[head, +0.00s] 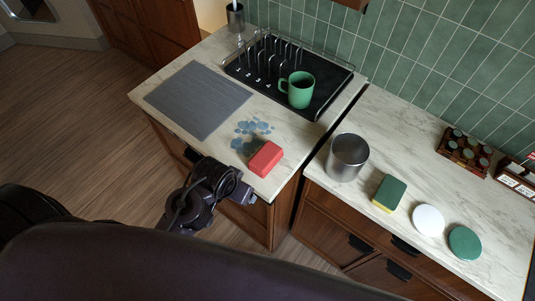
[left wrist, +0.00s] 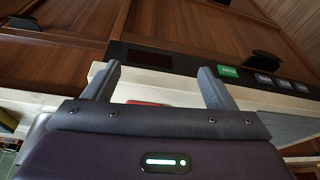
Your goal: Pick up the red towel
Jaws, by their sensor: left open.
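The red towel (head: 265,158) is a small folded block lying on the marble counter near its front edge, beside a blue spill. In the left wrist view only a thin red sliver of it (left wrist: 145,103) shows, between the fingers and low behind the gripper body. My left gripper (left wrist: 157,80) is open with its two fingers spread and nothing held. In the head view my left wrist is at the counter's front edge, just left of and below the towel; the fingertips cannot be made out there. My right gripper is not in view.
A grey mat (head: 198,98) lies to the left on the counter. A black dish rack (head: 262,72) with a green mug (head: 298,90) stands behind. A steel canister (head: 347,157), a sponge (head: 389,193) and white and green discs are on the right counter, past a dark gap.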

